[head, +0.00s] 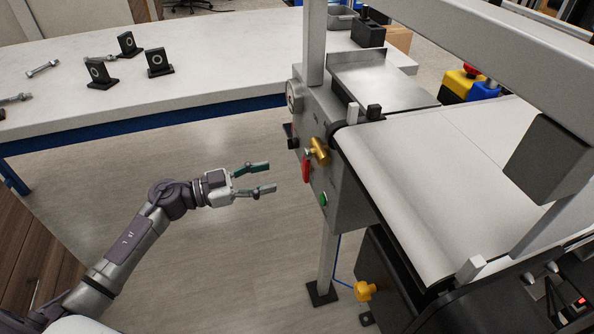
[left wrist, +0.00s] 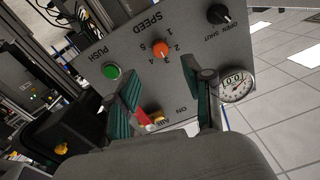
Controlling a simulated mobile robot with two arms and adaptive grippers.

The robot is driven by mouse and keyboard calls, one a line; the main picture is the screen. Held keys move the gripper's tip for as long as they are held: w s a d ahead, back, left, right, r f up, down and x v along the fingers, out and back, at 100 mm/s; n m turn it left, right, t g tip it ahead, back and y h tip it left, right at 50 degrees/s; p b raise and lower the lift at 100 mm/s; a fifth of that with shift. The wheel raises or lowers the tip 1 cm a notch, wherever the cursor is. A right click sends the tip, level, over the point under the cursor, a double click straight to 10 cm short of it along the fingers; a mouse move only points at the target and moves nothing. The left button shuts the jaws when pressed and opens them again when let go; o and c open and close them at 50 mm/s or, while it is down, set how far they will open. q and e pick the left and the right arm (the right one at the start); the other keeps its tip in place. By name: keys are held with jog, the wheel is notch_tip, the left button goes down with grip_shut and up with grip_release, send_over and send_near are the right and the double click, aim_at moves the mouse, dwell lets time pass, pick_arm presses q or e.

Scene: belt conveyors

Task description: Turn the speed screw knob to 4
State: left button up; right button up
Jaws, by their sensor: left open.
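The orange speed knob (left wrist: 160,49) is on the grey control panel under the word SPEED, which appears upside down in the left wrist view. In the head view my left gripper (head: 271,177) is open and empty in the air left of the conveyor's panel (head: 345,205). There I cannot tell the speed knob from a red part (head: 306,168). My right gripper is not in view.
The panel also has a green push button (left wrist: 111,71), a black knob (left wrist: 218,14), a gauge (left wrist: 236,86) and a brass valve (head: 319,150). The conveyor belt (head: 430,175) lies right. A white table (head: 200,60) stands behind. Space around the left gripper is clear.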

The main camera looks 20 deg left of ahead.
pick_arm(q)
jog(key=x, duration=0.8)
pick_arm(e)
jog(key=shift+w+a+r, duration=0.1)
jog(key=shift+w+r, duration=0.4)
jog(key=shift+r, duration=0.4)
pick_arm(q)
jog(key=shift+w, duration=0.15)
grip_shut()
